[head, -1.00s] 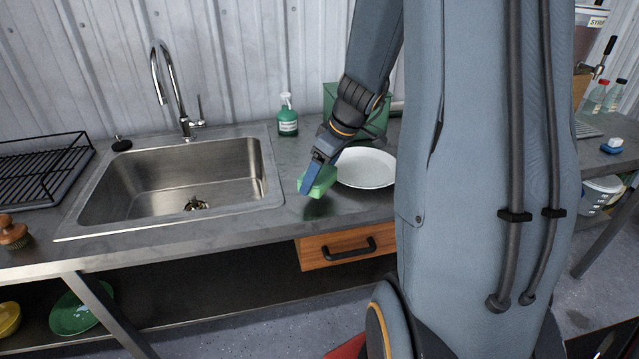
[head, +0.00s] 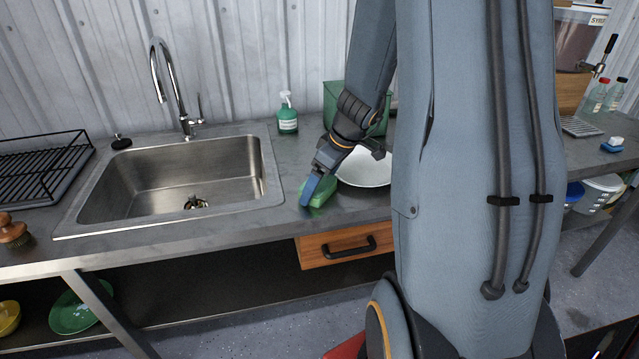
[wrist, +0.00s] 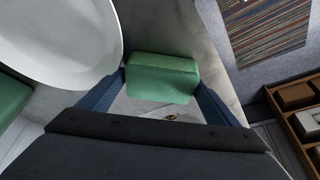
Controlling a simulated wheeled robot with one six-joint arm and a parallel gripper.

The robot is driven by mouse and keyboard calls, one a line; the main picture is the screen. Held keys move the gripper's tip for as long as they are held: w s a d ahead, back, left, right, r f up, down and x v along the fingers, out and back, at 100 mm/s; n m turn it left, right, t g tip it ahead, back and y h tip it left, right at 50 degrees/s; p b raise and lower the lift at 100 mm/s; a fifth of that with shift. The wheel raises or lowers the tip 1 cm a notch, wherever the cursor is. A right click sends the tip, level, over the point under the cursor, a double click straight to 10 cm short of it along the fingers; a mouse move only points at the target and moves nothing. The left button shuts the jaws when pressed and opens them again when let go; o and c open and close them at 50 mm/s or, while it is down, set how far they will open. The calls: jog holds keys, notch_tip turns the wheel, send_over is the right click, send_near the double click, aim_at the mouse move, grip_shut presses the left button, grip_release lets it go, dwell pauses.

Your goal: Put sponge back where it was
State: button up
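The green sponge (head: 321,192) is at the counter surface between the sink and the white plate (head: 363,168). I cannot tell whether it rests on the counter or hangs just above it. My gripper (head: 314,188) reaches down to it, with a blue finger on its near side. In the wrist view the sponge (wrist: 163,80) sits between my two blue fingertips (wrist: 160,85), which appear to press on its two ends. The far finger is hidden in the head view.
The steel sink (head: 180,180) with its faucet (head: 172,90) is left of the sponge. A green spray bottle (head: 288,115) and a green box (head: 335,100) stand behind. A drying rack (head: 40,165) is far left. The counter's front edge is close, above a wooden drawer (head: 325,256).

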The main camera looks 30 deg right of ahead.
jog(key=shift+r, duration=0.15)
jog(key=shift+r, duration=0.3)
jog(key=b+v, duration=0.1)
jog(key=v, duration=1)
jog(key=s+a+f+m+g, duration=0.1)
jog(key=s+a+f+m, duration=0.1)
jog(key=a, duration=0.3)
jog(key=s+a+f+m+g+h, duration=0.1)
jog(key=s+a+f+m, duration=0.1)
jog(key=s+a+f, duration=0.2)
jog(key=s+a+f+m+h, duration=0.1)
jog(key=s+a+f, duration=0.2)
jog(key=s+a, duration=0.2)
jog(key=a, duration=0.3)
jog(key=shift+s+m+g, duration=0.25)
jog(key=shift+m+g, duration=0.15)
